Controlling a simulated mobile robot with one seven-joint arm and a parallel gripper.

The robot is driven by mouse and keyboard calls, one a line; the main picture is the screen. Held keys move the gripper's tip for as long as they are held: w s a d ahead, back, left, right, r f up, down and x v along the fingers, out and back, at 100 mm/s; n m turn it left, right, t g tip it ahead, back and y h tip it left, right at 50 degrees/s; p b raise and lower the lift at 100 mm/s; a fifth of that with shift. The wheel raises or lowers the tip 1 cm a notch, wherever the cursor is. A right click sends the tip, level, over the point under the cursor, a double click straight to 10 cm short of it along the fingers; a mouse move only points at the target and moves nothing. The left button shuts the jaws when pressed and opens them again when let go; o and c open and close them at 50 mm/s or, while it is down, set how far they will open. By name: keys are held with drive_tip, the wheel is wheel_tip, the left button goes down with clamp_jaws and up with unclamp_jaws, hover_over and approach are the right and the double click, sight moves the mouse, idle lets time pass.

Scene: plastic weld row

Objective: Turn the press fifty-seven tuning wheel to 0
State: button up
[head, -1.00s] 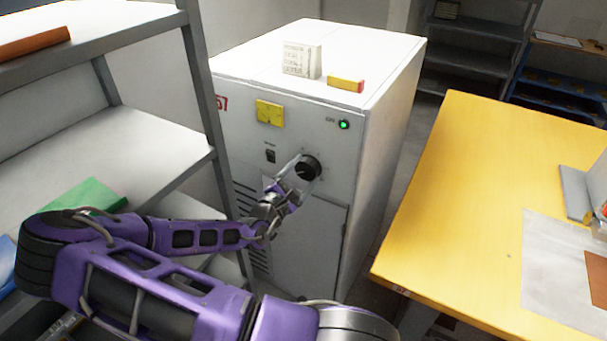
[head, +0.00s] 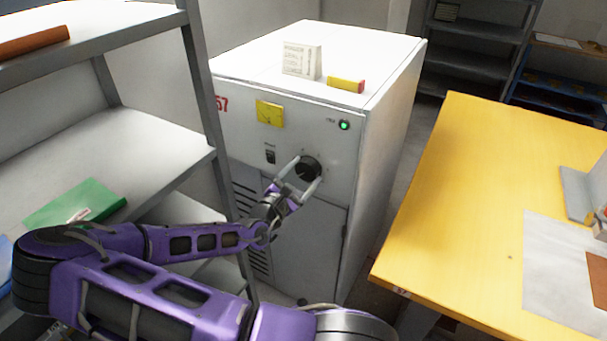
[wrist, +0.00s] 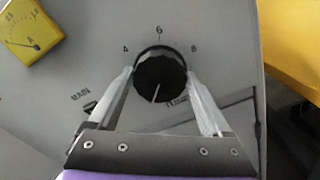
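The tuning wheel is a round black knob (head: 308,168) on the front of the white press cabinet (head: 310,230), which bears a red 57. In the wrist view the wheel (wrist: 160,72) has a white pointer line aimed down and slightly left. The marks 4, 6 and 8 show above it; no readable number shows where the line points. My gripper (wrist: 160,73) has its fingertips on either side of the wheel, left and right in the wrist view. The fingers look spread with the wheel between them; I cannot tell whether they touch it. My gripper also shows in the head view (head: 308,170).
A yellow gauge (head: 270,114), a dark switch (head: 270,156) and a lit green lamp (head: 344,125) are on the same panel. Grey shelves (head: 110,165) stand close on the left. A yellow table (head: 470,190) stands on the right, with a floor gap beside the cabinet.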

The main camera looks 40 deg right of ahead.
drive_tip(key=shift+o, duration=1.1)
drive_tip(key=v, duration=1.7)
drive_tip(key=shift+a, duration=0.25)
drive_tip(key=shift+s, duration=0.1)
